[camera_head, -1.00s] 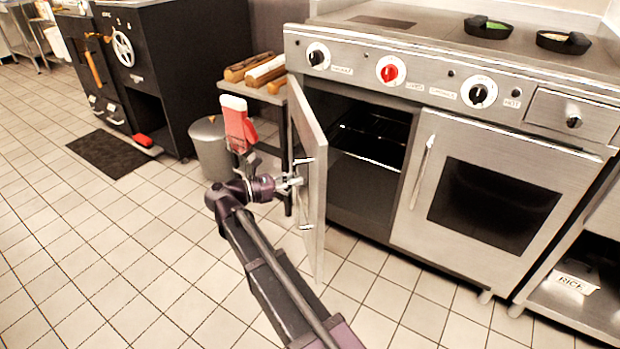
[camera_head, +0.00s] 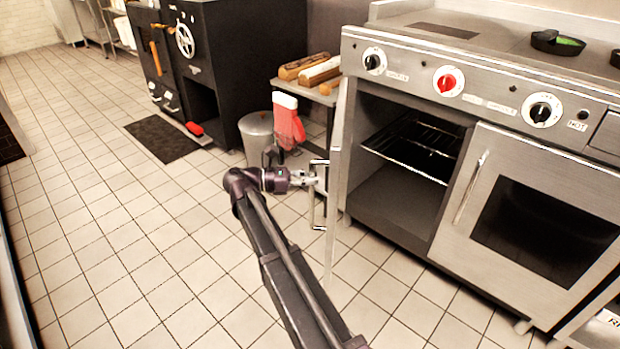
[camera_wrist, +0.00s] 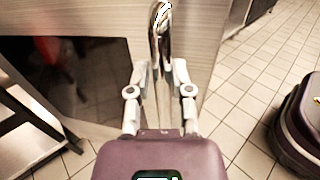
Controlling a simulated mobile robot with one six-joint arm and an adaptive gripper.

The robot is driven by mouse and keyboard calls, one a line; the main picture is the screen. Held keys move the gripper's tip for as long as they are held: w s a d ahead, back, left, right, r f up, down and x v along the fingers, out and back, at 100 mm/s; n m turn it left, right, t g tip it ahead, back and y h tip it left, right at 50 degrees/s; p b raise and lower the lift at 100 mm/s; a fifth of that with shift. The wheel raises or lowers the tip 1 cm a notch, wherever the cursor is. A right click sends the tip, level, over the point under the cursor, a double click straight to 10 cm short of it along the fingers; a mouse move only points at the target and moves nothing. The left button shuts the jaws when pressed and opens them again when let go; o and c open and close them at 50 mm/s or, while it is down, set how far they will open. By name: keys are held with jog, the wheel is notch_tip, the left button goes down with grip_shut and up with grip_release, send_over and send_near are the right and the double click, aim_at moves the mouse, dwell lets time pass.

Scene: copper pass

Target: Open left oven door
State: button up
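The left oven door (camera_head: 338,150) stands swung well out from the range, seen almost edge-on in the head view. Its dark window and metal face (camera_wrist: 100,55) fill much of the wrist view. The left oven cavity (camera_head: 400,185) is exposed, with a wire rack (camera_head: 425,150) inside. My gripper (camera_head: 314,178) is at the door's bar handle (camera_head: 313,210). In the wrist view, the handle (camera_wrist: 161,35) runs between my two fingers (camera_wrist: 161,73). The fingers are spread on either side of it, with visible gaps; any contact is unclear.
The right oven door (camera_head: 545,225) is closed. A small side table with wood logs (camera_head: 300,67) and a hanging red mitt (camera_head: 288,122) stands behind the open door, near a grey bin (camera_head: 257,130). Tiled floor (camera_head: 120,260) at left is clear.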

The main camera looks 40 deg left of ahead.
jog(key=o, duration=0.3)
jog(key=shift+w+a, duration=0.2)
jog(key=shift+s+d, duration=0.1)
